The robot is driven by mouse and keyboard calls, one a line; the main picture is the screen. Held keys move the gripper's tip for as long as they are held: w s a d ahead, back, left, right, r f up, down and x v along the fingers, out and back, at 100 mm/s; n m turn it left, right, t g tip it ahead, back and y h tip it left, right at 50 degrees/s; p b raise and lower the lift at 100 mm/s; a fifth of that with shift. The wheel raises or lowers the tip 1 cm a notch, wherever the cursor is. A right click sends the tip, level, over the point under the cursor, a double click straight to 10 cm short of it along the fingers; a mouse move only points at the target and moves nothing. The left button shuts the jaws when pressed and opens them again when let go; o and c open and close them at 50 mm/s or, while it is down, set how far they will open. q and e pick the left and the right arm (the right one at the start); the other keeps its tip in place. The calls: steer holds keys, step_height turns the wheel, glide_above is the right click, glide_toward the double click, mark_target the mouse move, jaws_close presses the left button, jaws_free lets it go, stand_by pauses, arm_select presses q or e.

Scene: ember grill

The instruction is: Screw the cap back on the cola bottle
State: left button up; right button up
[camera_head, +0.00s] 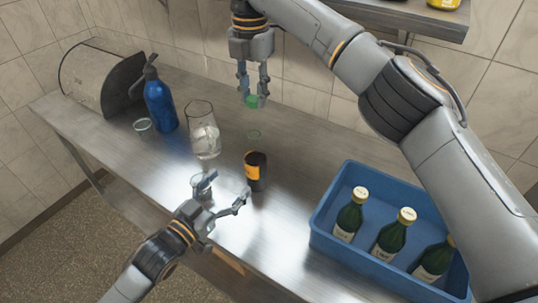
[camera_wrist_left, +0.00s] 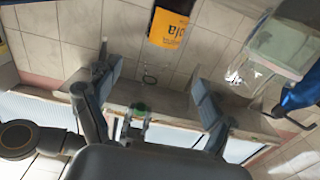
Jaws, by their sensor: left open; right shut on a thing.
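The cola bottle (camera_head: 252,172) stands upright on the steel counter, clear above, with dark cola and an orange label. Its open neck has a green ring (camera_head: 253,135). In the left wrist view the bottle's label (camera_wrist_left: 169,28) shows upside down at the top. My right gripper (camera_head: 254,98) is shut on the green cap (camera_head: 252,102), above the neck and apart from it. The cap also shows in the left wrist view (camera_wrist_left: 137,107). My left gripper (camera_head: 224,189) is open and empty, low in front of the bottle, its fingers apart from it.
A glass (camera_head: 204,138) with clear contents stands left of the bottle, with a blue pump bottle (camera_head: 160,103) farther left. A blue crate (camera_head: 322,222) of green bottles stands at the right.

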mark_target(249, 162)
steer(key=shift+w+d, duration=0.15)
steer(key=shift+w, duration=0.1)
steer(key=shift+s+a+r, duration=0.35)
steer(key=shift+s+a, duration=0.15)
steer(key=shift+s, duration=0.1)
arm_select(q)
steer(key=x, duration=1.1)
steer(key=shift+w+d+r, duration=0.1)
steer(key=shift+w+d, duration=0.1)
steer(key=shift+w, duration=0.15)
arm_select(e)
steer(key=shift+w+d+f, duration=0.15)
steer(key=shift+w+d, duration=0.1)
arm_select(q)
steer(key=shift+c, duration=0.4)
jaws_close()
arm_select(e)
steer(key=shift+f, duration=2.5)
steer(key=shift+f, duration=0.9)
